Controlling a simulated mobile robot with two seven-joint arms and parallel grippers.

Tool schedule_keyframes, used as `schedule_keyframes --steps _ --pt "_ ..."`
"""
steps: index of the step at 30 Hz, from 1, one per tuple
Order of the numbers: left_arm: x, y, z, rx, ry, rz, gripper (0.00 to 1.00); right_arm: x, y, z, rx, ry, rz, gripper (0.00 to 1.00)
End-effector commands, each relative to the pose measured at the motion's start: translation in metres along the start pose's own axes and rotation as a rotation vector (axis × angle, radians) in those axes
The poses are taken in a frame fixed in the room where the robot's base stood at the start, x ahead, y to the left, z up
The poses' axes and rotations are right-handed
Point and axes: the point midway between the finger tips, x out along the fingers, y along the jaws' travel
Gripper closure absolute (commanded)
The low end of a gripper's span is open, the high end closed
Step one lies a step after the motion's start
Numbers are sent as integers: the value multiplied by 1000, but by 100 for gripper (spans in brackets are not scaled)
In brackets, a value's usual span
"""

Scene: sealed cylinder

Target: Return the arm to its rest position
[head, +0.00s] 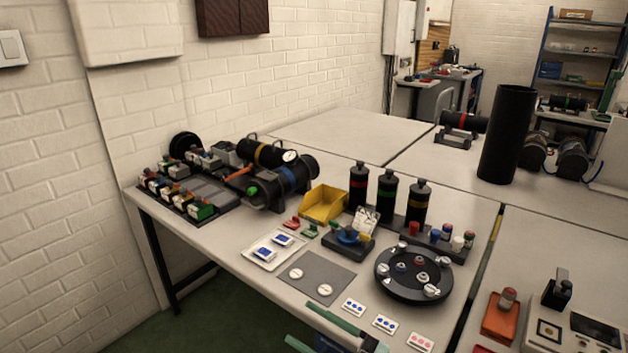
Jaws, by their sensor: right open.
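My right gripper (298,322) is at the bottom edge, partly cut off by the frame. Its two green fingers are spread apart, with nothing between them. It appears in front of the near edge of the workbench (235,245), close to the grey mat (318,266) and the dotted cards (353,307). My left gripper is not in view.
A yellow bin (323,203), several banded black bottles (387,199) and a round black plate (405,285) with knobs crowd the bench. A tall black tube (507,135) stands behind at right. The bench behind the cylinder (345,132) is bare. A wall closes the left.

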Motion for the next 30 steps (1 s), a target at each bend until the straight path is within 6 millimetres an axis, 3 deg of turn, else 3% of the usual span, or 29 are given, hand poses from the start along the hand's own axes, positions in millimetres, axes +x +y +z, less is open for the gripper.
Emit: schedule_keyframes --steps 4,8,12,15,18,23,30 --pt "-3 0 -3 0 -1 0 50 -48 2 41 181 -224 290 36" --pt "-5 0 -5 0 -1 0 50 -111 -20 84 343 -481 468 36" --pt "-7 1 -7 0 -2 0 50 -190 -71 116 528 -783 574 36" --pt "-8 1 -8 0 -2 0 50 -236 -111 123 640 -957 596 36" --pt "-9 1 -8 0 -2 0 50 -268 -142 122 724 -1076 594 36" --pt "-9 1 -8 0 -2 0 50 -290 -167 118 788 -1163 582 36" --pt "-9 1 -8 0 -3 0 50 -292 -169 118 793 -1171 580 36"
